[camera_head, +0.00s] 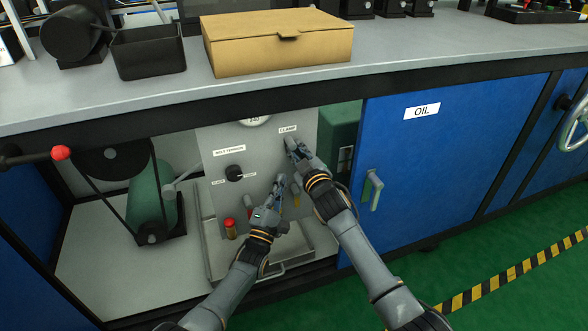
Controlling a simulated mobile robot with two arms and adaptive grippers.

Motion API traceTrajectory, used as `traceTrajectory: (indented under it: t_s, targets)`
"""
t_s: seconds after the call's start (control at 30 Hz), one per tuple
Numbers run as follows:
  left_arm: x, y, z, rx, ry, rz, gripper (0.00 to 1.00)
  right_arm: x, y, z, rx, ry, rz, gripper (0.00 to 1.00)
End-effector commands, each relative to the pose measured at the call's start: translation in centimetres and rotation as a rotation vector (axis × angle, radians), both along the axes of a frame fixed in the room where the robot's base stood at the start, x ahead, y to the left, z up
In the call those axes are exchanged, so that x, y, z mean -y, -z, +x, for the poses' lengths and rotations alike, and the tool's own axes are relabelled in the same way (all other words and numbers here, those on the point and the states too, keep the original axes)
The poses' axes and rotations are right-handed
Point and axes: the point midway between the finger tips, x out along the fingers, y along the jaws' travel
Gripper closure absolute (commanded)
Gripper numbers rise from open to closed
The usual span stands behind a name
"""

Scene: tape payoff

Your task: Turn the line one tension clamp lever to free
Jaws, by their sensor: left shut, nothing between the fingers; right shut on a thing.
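A grey control panel (262,151) stands in the open cabinet under the bench. A CLAMP label (288,128) is at its upper right. My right gripper (292,144) is shut on the clamp lever just below this label. The fingers hide most of the lever, so I cannot tell its angle. My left gripper (279,183) is lower on the panel front, shut and empty, apart from the right one. A black knob (234,173) sits under a BELT TENSION label (229,151) to the left.
A green motor (146,198) with a belt and pulley is left of the panel. A red-capped jar (231,229) stands near a tray below. A blue OIL door (440,150) bounds the right. A cardboard box (280,52) and black bin (148,58) sit on the bench.

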Motion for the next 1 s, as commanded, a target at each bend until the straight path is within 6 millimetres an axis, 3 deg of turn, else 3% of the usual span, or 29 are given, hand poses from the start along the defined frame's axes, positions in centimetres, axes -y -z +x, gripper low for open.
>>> traceTrajectory:
  t_s: [0.23, 0.5, 1.0]
  targets:
    - [0.9, -1.0, 1.9, 0.0, 0.0, -0.001, 1.0, 0.0, 0.3, -0.1, -0.006, 0.0, -0.002, 1.0]
    - [3.4, -2.8, 2.6, -0.002, 0.0, -0.001, 1.0, 0.0, 0.3, -0.1, -0.006, 0.0, -0.002, 1.0]
    - [4.0, -3.2, 2.8, -0.002, 0.0, -0.001, 1.0, 0.0, 0.3, -0.1, -0.006, 0.0, -0.002, 1.0]
